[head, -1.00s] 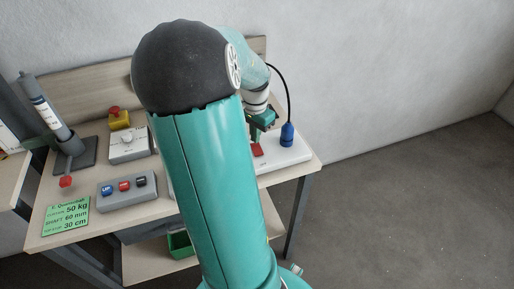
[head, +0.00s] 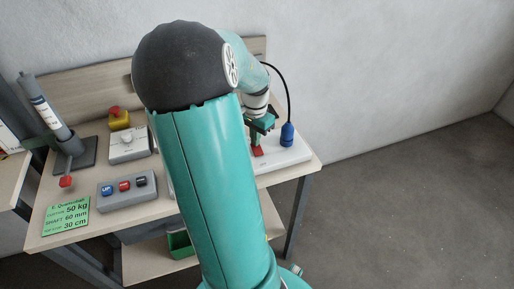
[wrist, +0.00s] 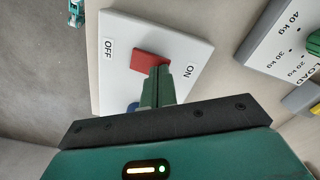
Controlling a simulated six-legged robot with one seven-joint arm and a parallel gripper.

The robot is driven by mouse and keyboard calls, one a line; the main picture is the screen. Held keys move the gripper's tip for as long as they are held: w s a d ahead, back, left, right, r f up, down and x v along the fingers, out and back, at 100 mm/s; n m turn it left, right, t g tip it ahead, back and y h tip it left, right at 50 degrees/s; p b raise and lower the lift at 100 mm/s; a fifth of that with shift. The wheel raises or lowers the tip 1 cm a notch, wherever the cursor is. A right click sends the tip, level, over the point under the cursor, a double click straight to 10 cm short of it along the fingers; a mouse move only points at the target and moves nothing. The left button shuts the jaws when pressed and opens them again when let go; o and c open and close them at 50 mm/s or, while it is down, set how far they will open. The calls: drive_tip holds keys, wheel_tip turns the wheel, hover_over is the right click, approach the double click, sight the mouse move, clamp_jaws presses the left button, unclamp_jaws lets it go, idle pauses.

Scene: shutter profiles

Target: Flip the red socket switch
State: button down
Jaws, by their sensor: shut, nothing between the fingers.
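The red socket switch (wrist: 149,62) sits on a white socket plate (wrist: 190,47) between the printed words OFF and ON. In the head view the red switch (head: 258,152) shows just below my gripper (head: 256,140), on the white plate (head: 292,154) at the bench's right end. My gripper (wrist: 159,72) is shut and empty. In the wrist view its green fingertips overlap the near edge of the switch on the ON side; I cannot tell whether they touch it. A blue plug (head: 287,134) with a black cable stands in the plate, and it is mostly hidden behind the fingers in the wrist view.
Left of my arm on the bench are a grey button box (head: 126,189), a dial box (head: 128,146), a yellow emergency-stop box (head: 119,120), a lever device (head: 70,150) and a green label (head: 66,216). Open floor lies right of the bench.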

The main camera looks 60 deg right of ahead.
drive_tip(key=shift+f, duration=0.3)
drive_tip(key=shift+r, duration=3.55)
